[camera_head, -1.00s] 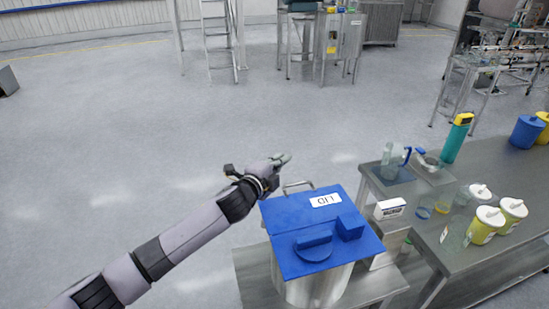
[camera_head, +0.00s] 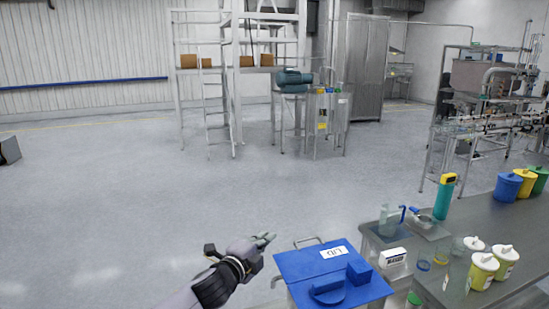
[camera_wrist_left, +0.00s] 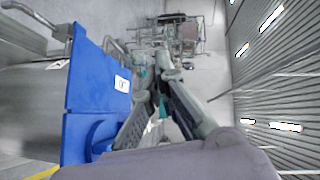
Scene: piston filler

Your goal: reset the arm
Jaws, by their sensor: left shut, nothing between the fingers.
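My left gripper (camera_head: 266,240) is at the lower middle of the head view, its fingers together and empty, pointing right. It is beside the far-left corner of the blue lid (camera_head: 306,264), with no visible contact with it. In the left wrist view the gripper's fingers (camera_wrist_left: 158,68) reach forward, and the blue lid (camera_wrist_left: 92,75) stands out on the left. My right gripper is in neither view.
A machine with a ladder (camera_head: 218,100) stands at the back. The floor between is open.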

